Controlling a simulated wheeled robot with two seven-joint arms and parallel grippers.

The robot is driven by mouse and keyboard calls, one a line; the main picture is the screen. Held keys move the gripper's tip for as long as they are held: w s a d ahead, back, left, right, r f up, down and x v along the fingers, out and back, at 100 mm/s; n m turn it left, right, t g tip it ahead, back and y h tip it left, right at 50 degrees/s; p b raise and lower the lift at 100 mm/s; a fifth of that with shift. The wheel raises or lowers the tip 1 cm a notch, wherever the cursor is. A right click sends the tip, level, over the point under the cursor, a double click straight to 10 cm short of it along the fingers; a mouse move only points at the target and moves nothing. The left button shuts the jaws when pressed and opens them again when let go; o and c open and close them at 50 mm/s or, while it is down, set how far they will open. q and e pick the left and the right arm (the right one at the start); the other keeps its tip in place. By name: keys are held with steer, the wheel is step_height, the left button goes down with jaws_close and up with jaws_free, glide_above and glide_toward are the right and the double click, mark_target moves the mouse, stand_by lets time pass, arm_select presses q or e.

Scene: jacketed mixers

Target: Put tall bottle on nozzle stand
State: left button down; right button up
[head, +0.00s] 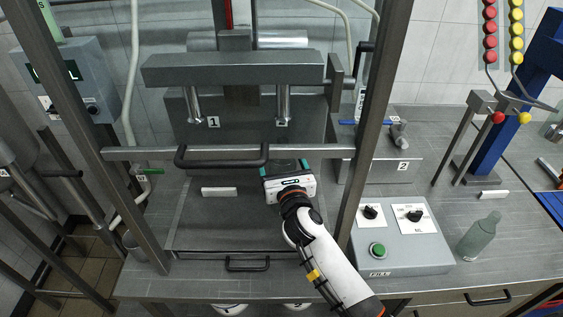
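A greenish, see-through bottle (479,238) with a narrow neck stands upright on the counter at the right, beside the grey control box. I cannot tell whether it is the tall one. The nozzle machine (233,70) stands at the centre back, with two metal posts under its grey crossbar, by number labels. My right gripper (286,166) reaches into the machine's front, just right of the black bar handle. Its teal fingers look spread apart, with nothing visible between them; their tips are partly hidden by its body. It is far left of the bottle. My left gripper is out of view.
A black handle (222,163) on a grey crossbar spans the machine's front between two upright posts. The control box (398,240) with two dials and a green button stands right of my arm. A blue frame (505,115) rises at the right. Counter around the bottle is clear.

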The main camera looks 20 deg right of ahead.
steer(key=shift+r, duration=0.1)
steer(key=s+a+b, duration=0.1)
steer(key=s+b, duration=0.1)
steer(key=s, duration=1)
